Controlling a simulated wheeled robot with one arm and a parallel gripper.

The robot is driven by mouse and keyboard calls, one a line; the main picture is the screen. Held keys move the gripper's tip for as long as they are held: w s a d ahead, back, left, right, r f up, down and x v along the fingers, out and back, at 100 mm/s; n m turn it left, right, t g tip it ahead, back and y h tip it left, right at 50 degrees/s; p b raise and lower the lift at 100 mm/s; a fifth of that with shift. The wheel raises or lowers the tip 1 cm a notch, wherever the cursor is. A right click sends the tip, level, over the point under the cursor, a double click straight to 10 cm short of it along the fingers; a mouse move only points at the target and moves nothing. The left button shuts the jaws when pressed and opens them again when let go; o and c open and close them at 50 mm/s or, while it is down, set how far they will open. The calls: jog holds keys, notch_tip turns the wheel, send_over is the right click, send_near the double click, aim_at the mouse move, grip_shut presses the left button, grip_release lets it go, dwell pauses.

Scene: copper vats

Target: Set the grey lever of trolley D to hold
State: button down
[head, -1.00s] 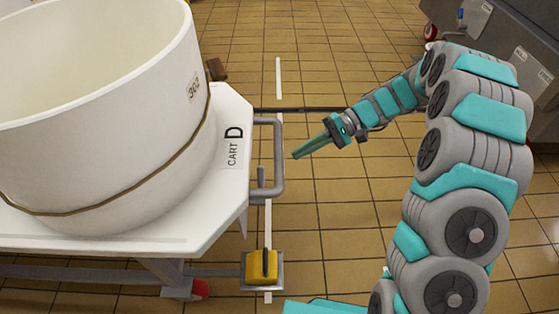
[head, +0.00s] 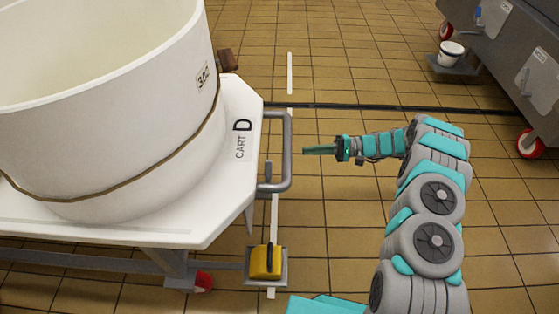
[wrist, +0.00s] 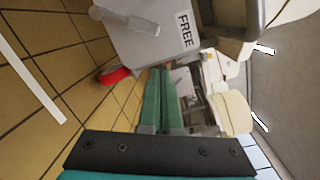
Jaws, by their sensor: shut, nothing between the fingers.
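Trolley D (head: 205,215) is a white cart at the left of the head view, marked CART D. A grey tube handle (head: 287,150) sticks out from its right end. A short grey upright (head: 268,172) stands inside the handle. In the wrist view a light grey lever (wrist: 130,22) lies across a grey box (wrist: 155,45) with a FREE label; any HOLD label is not visible. My gripper (head: 308,150) is shut and empty, just right of the handle and apart from it. Its teal fingers (wrist: 161,75) point toward the box in the wrist view.
A big cream vat (head: 110,130) marked 302 stands on the trolley. Grey equipment (head: 510,45) and a white bucket (head: 451,52) stand at right. Floor between is clear.

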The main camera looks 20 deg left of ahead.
aim_at(269, 179)
jog(key=shift+w+d+f+t+y, duration=0.1)
jog(key=shift+w+f+t+y, duration=0.15)
jog(key=shift+f, duration=0.55)
jog(key=shift+w+d+f+t+y, duration=0.15)
jog(key=shift+w+f, duration=0.1)
jog(key=shift+f, duration=0.5)
jog(key=shift+a, duration=0.15)
jog(key=s+a+r, duration=0.1)
jog(key=s+a, duration=0.5)
jog(key=a, duration=0.3)
jog(key=shift+s+a+r, duration=0.15)
jog(key=shift+s+r, duration=0.1)
jog(key=shift+r, duration=0.15)
jog(key=shift+s+r+n+b, duration=0.25)
jog(key=shift+n+b, duration=0.05)
